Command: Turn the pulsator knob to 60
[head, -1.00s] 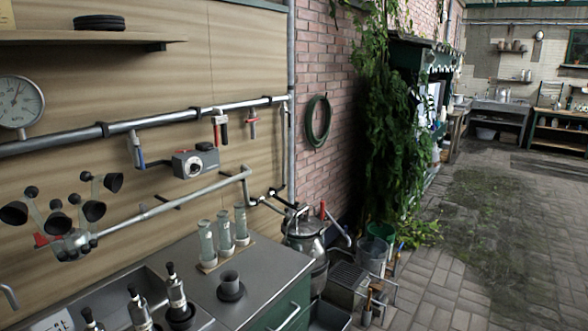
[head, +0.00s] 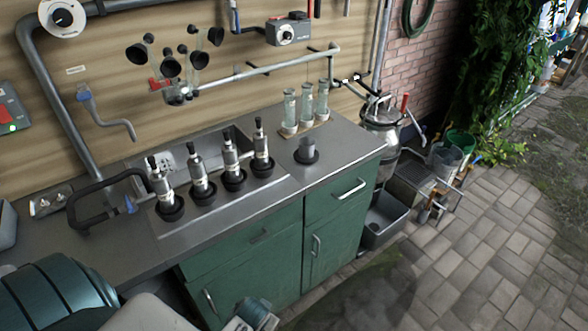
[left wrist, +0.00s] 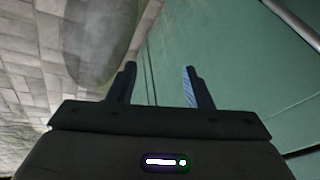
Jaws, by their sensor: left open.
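The pulsator (head: 290,30) is a grey box with a red mark on top, fixed to the wall pipe at the top of the head view. Its round white-faced knob (head: 286,35) faces out; its setting is too small to read. My left gripper (left wrist: 160,84) shows in the left wrist view, open, with nothing between its two dark fingers. A green cabinet-like surface and paving lie beyond it. The left gripper does not show in the head view, so its distance from the knob cannot be told. The right gripper is not in view.
A steel counter (head: 345,137) on a green cabinet (head: 275,240) runs below the pulsator. Several teat cups (head: 198,180), glass tubes (head: 306,103) and a black cup (head: 305,152) stand on it. A milk can (head: 382,122) and tubs stand right.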

